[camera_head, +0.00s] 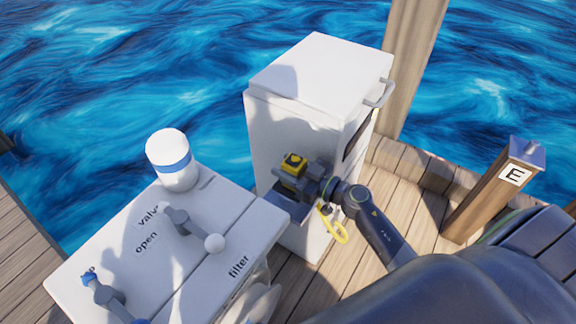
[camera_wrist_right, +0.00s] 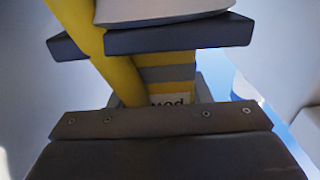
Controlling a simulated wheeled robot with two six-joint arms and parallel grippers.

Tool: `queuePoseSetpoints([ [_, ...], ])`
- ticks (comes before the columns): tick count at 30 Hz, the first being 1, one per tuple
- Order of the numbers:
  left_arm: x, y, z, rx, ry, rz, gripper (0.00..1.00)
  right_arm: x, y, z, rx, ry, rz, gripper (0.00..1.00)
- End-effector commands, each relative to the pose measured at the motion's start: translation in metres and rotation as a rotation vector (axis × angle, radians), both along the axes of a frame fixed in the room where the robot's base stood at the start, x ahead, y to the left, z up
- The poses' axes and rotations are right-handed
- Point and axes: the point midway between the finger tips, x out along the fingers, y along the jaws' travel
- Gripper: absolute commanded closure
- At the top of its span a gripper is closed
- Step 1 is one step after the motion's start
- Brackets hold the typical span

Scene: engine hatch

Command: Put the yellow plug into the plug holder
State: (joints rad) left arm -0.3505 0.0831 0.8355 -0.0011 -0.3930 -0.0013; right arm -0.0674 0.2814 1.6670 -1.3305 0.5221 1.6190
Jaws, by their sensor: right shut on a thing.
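The yellow plug (camera_head: 293,161) has a dark mark on its top and sits between the fingers of my right gripper (camera_head: 303,177), which is shut on it. A yellow loop (camera_head: 335,226) hangs below the gripper. In the right wrist view the plug (camera_wrist_right: 168,72) shows yellow and grey bands between the dark finger pads. A grey-blue bracket (camera_head: 289,207), which looks like the plug holder, juts from the white cabinet's front just below the plug. I cannot tell whether plug and holder touch. My left gripper is out of view.
The tall white cabinet (camera_head: 290,115) stands behind the gripper. A white box (camera_head: 200,270) with valve levers (camera_head: 180,221) and a white-and-blue canister (camera_head: 172,160) is at left. A wooden post marked E (camera_head: 490,195) stands at right. Open water lies beyond the dock.

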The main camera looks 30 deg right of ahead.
Motion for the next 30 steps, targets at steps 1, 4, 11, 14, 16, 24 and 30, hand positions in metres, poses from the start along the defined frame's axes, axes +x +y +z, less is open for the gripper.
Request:
queuePoseSetpoints([
  [1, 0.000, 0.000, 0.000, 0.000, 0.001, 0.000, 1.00, -0.001, 0.000, -0.002, 0.000, 0.004, 0.000, 0.88],
  [4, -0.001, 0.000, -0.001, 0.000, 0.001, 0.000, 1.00, -0.001, 0.000, -0.002, 0.000, 0.004, 0.000, 0.45],
  [11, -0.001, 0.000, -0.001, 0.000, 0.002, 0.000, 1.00, -0.001, 0.000, -0.002, 0.000, 0.004, 0.000, 0.31],
  [14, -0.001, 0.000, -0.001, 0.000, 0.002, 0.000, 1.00, -0.001, 0.000, -0.003, -0.001, 0.005, 0.000, 0.31],
  [16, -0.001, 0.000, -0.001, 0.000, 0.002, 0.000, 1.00, -0.001, 0.000, -0.003, 0.000, 0.004, 0.000, 0.31],
  [24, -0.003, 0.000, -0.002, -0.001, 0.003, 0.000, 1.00, -0.010, -0.006, -0.003, -0.003, 0.007, -0.001, 0.31],
  [30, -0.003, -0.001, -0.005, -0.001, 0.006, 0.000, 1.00, -0.048, -0.028, -0.004, -0.005, 0.008, 0.000, 0.31],
])
